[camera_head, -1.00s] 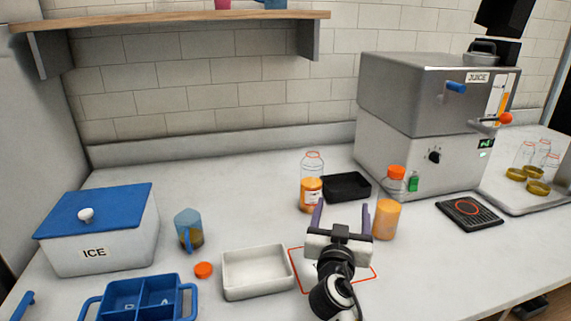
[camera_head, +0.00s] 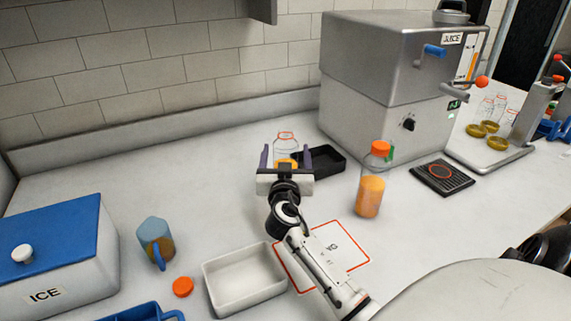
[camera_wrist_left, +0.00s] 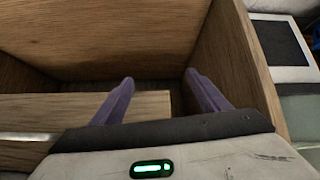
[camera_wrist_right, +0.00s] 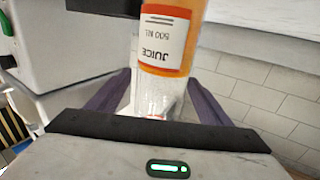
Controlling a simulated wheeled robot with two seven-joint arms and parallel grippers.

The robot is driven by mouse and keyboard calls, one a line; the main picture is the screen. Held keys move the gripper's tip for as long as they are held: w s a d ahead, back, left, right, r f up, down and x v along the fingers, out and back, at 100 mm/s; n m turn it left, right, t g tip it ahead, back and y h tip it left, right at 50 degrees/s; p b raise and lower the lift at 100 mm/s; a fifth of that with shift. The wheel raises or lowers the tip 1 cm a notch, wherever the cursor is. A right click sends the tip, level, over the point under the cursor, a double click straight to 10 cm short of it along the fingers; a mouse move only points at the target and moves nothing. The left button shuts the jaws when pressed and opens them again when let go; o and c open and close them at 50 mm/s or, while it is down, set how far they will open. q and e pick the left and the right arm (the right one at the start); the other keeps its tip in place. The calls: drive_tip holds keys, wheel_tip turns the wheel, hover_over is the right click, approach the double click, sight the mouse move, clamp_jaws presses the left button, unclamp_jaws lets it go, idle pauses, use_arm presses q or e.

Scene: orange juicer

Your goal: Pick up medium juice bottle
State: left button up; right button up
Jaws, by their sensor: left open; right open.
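An uncapped juice bottle (camera_head: 286,138), clear at the top with orange juice below, stands on the counter beside a black tray. In the right wrist view the bottle (camera_wrist_right: 168,40) appears upside down, labelled "JUICE 500 ML". My right gripper (camera_head: 286,158) is open, its purple fingers on either side of the bottle in the picture. In the right wrist view the clear upper part lies between the fingers (camera_wrist_right: 158,95); contact cannot be told. A second bottle (camera_head: 371,185) with an orange cap stands to the right. My left gripper (camera_wrist_left: 168,95) is open and empty inside a wooden compartment.
The black tray (camera_head: 328,160) is right behind the bottle. The steel juicer (camera_head: 385,110) stands behind. A white tray (camera_head: 243,280), blue jug (camera_head: 156,240), orange cap (camera_head: 183,287) and ice box (camera_head: 60,250) are at left. Wooden walls (camera_wrist_left: 110,35) surround my left gripper.

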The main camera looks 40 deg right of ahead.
drive_tip(key=shift+x, duration=1.5)
drive_tip(key=shift+r, duration=0.1)
drive_tip(key=c, duration=1.5)
